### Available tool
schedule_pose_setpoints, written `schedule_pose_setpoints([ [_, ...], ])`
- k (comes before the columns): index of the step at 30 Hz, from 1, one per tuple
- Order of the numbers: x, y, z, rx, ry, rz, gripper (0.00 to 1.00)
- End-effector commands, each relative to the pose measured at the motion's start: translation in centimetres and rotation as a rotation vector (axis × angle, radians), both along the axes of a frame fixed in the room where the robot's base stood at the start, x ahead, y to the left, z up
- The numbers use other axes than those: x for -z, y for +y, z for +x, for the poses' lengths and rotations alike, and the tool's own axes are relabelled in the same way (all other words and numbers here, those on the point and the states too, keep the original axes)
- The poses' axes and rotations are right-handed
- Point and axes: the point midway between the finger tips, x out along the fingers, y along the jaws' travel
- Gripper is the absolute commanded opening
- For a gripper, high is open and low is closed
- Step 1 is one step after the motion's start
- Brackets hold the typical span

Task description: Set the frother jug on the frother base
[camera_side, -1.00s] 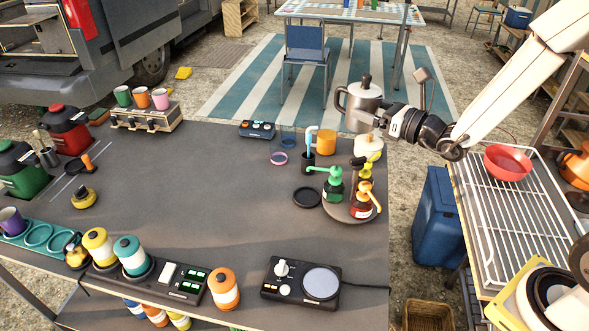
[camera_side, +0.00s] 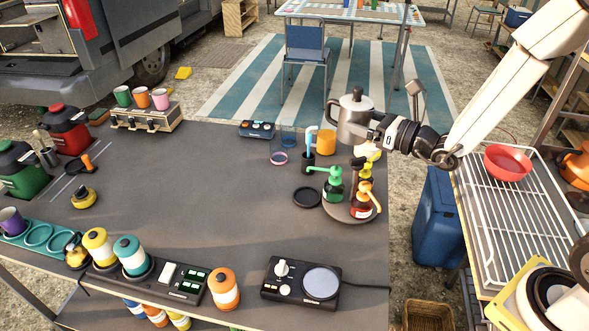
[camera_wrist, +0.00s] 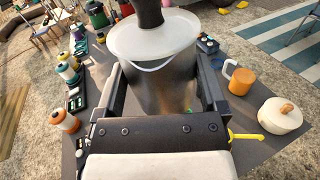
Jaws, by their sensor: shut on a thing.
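The frother jug (camera_side: 354,118) is a silver metal jug with a lid and a dark knob. My gripper (camera_side: 377,131) is shut on it and holds it upright above the far right part of the dark table. In the wrist view the jug (camera_wrist: 165,85) fills the space between the two fingers of my gripper (camera_wrist: 169,92), and its pale lid faces the camera. The frother base (camera_side: 302,283) is a black unit with a white dial and a round grey plate. It lies at the table's front right, well apart from the jug.
Pump bottles (camera_side: 333,184) stand on a round tray below the jug, near an orange mug (camera_side: 326,142) and a dark round disc (camera_side: 307,197). The middle of the table is clear. A wire rack (camera_side: 510,225) stands at right.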

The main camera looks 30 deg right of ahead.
Motion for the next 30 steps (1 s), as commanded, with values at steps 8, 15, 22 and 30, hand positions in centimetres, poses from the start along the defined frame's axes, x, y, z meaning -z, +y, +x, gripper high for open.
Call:
schedule_pose_setpoints([
  [8,4.2,4.6,-1.5,-0.174,0.002,0.001,0.00],
  [15,8.2,9.0,-4.2,-0.353,0.002,0.002,0.00],
  [22,11.8,12.9,-8.0,-0.529,0.001,0.001,0.00],
  [30,14.5,15.7,-12.1,-0.681,-0.002,0.000,0.00],
])
